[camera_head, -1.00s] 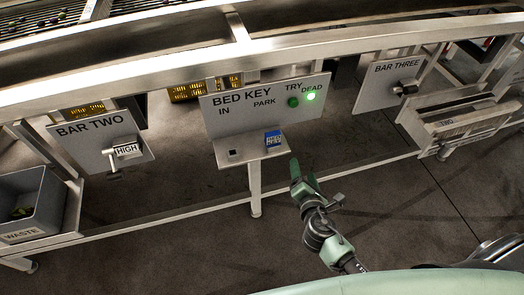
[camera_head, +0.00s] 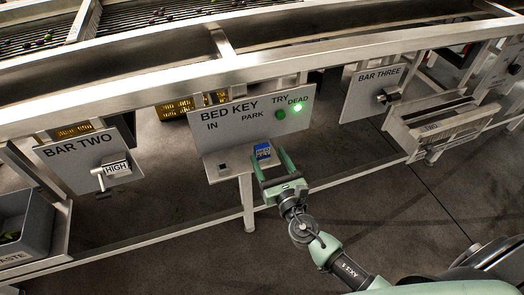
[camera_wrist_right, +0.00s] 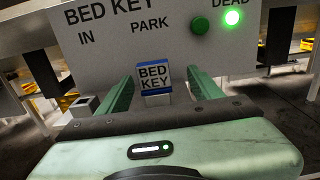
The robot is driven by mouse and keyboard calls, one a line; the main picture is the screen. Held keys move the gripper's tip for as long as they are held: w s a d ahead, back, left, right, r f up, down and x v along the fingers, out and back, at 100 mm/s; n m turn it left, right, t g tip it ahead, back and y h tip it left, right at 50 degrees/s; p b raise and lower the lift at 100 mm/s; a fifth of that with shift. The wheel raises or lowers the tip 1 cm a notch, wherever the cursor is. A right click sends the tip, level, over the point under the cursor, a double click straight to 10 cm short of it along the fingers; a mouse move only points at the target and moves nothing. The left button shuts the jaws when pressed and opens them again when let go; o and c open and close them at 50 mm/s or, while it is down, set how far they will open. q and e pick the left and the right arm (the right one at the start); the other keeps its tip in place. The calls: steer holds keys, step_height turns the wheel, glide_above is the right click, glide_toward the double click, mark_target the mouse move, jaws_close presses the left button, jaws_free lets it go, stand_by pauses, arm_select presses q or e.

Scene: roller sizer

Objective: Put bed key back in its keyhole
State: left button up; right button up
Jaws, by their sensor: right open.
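The bed key (camera_head: 263,151) is a blue block with a white label reading BED KEY. It stands on the shelf (camera_head: 233,165) of the bed key panel (camera_head: 235,118), under the word PARK; it also shows in the right wrist view (camera_wrist_right: 154,77). The keyhole (camera_head: 223,167) is a small block with a dark opening on the left of the shelf, under IN; it shows at left in the right wrist view (camera_wrist_right: 85,106). My right gripper (camera_head: 272,162) is open, its two green fingers on either side of the key, apparently not closed on it. My left gripper is not in view.
A green TRY button (camera_head: 281,114) and a lit green DEAD lamp (camera_head: 297,107) are on the panel. The bar two panel (camera_head: 88,160) with its handle is at left, the bar three panel (camera_head: 371,92) at right. A grey waste bin (camera_head: 38,215) stands lower left.

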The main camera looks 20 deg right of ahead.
steer(key=w, duration=0.4)
steer(key=w+a, duration=0.1)
steer(key=w, duration=0.2)
steer(key=shift+r+p, duration=0.2)
steer(key=shift+p, duration=0.15)
steer(key=c, duration=1.4)
steer(key=shift+r, duration=0.15)
steer(key=shift+r+p, duration=6.5)
steer(key=shift+r, duration=3.35)
